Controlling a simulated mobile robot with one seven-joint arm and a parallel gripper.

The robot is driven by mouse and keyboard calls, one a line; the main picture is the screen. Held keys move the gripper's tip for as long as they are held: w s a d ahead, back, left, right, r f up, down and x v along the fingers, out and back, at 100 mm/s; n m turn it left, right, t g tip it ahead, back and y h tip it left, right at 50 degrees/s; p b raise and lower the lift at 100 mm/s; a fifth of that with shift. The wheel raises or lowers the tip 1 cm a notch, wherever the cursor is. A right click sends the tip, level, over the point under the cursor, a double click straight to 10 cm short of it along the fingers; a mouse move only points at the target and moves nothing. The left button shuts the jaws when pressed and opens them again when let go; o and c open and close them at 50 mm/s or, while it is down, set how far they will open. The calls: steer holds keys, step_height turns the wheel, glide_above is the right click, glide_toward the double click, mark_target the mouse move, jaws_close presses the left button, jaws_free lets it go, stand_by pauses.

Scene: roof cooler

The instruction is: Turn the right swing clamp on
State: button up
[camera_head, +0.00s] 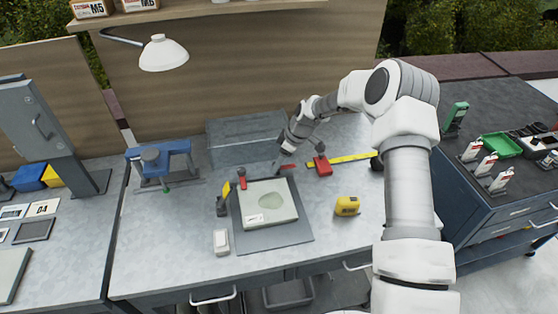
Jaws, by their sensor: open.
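A dark grey base plate (298,230) on the bench carries a pale square panel (285,203) with a greenish oval patch. At the plate's left edge is a clamp with a red part (242,183) and a dark and yellow body (224,200). At the plate's back right, a small red part (287,167), seemingly of the right swing clamp, lies nearly level. My gripper (277,167) is open and points down beside this red part, at its left. The rest of that clamp is hidden or too small to make out, and I cannot tell whether the fingers touch it.
A yellow bar (350,158) with a red block (321,166) lies right of my gripper. A yellow tape measure (347,206) and a white box (221,242) stand near the plate.

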steer(key=shift+f, duration=0.1)
steer(key=shift+c, duration=0.2)
jaws_close()
